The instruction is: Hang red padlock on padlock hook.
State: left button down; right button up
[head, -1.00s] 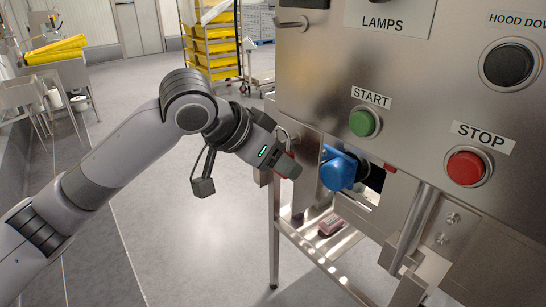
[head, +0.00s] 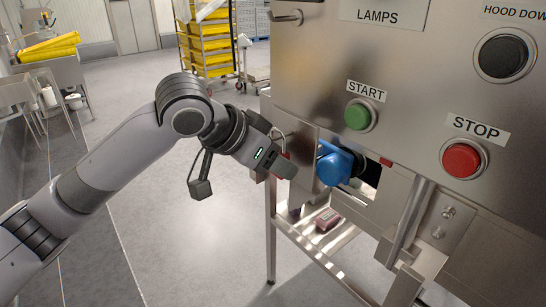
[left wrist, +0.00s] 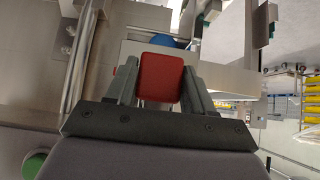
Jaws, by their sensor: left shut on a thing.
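My left gripper (head: 281,167) is at the left edge of the steel panel, left of the blue plug. It is shut on the red padlock (left wrist: 160,78), whose red body sits between both fingers in the left wrist view. In the head view the gripper hides most of the padlock; a red sliver shows. A thin metal loop (head: 280,134) shows just above the gripper; I cannot tell whether it is the shackle or part of a hook. A metal hook-like bar (head: 287,18) sits high on the panel's left side. I cannot identify the padlock hook for sure. My right gripper is not in view.
The steel panel (head: 400,75) carries a green START button (head: 359,115), a red STOP button (head: 461,160) and a black button (head: 504,56). A blue plug (head: 334,167) protrudes close to the gripper. A dark red item (head: 327,219) lies on the lower shelf.

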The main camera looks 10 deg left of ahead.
pick_arm(q)
jog(key=shift+f, duration=0.25)
jog(key=shift+c, duration=1.7)
grip_release()
jog(key=v, duration=0.7)
